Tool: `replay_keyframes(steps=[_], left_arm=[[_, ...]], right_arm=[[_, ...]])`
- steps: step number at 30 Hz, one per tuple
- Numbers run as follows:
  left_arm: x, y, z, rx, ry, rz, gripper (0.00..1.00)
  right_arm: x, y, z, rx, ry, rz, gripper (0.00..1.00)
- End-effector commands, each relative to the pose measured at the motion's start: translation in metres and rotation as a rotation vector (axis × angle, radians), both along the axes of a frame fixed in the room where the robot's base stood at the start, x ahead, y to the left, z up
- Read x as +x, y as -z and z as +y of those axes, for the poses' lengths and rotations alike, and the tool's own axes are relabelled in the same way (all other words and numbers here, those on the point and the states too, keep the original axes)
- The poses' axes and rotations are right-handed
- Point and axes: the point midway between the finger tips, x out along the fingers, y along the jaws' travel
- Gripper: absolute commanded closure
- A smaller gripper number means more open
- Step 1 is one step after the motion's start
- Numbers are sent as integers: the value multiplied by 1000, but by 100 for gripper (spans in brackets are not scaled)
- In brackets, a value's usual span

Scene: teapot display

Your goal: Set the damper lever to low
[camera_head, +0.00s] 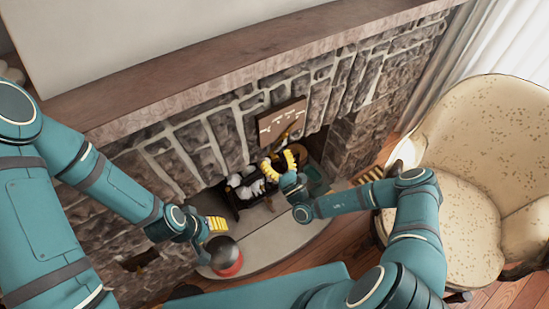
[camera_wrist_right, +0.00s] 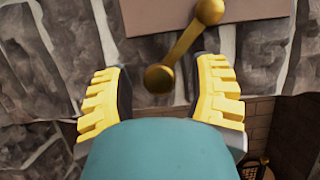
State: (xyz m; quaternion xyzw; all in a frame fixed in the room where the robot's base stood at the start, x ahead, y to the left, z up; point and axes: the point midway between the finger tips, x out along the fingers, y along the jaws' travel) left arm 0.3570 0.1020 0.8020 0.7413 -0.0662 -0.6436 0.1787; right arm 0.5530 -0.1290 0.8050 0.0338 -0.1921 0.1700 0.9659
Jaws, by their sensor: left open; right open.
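The damper lever (camera_wrist_right: 183,47) is a brass bar with a ball at each end. It slants from its upper right ball on a brown plate (camera_wrist_right: 150,12) to its lower left ball. The plate (camera_head: 282,122) also shows on the stone front in the head view, where the lever is small. My right gripper (camera_head: 284,163) is open just below the plate. In the right wrist view its yellow fingers (camera_wrist_right: 160,85) stand either side of the lower ball, with gaps on both sides; I cannot tell the depth. My left gripper (camera_head: 208,226) is open, low at the left of the firebox.
A grate with logs (camera_head: 245,190) sits in the firebox behind my right gripper. A dark and red round pot (camera_head: 227,258) stands on the hearth (camera_head: 275,237) below my left gripper. A cream armchair (camera_head: 465,200) is at the right. A mantel shelf (camera_head: 230,60) runs above.

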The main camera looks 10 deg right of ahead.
Motion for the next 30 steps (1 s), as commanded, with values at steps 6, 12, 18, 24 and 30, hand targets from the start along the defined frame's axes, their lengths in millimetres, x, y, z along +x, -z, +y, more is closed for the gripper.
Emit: replay_keyframes(steps=[6, 12, 18, 24, 30], left_arm=[[0, 0, 0, 0, 0, 1, 46], [0, 0, 0, 0, 0, 1, 46], [0, 0, 0, 0, 0, 1, 46], [0, -1, 0, 0, 0, 0, 46], [1, -4, 0, 0, -2, -2, 46]], right_arm=[[3, -1, 1, 0, 0, 0, 41], [3, -1, 1, 0, 0, 0, 64], [3, -1, 1, 0, 0, 0, 100], [3, -1, 0, -11, 1, -3, 100], [4, 3, -4, -77, 1, -26, 100]])
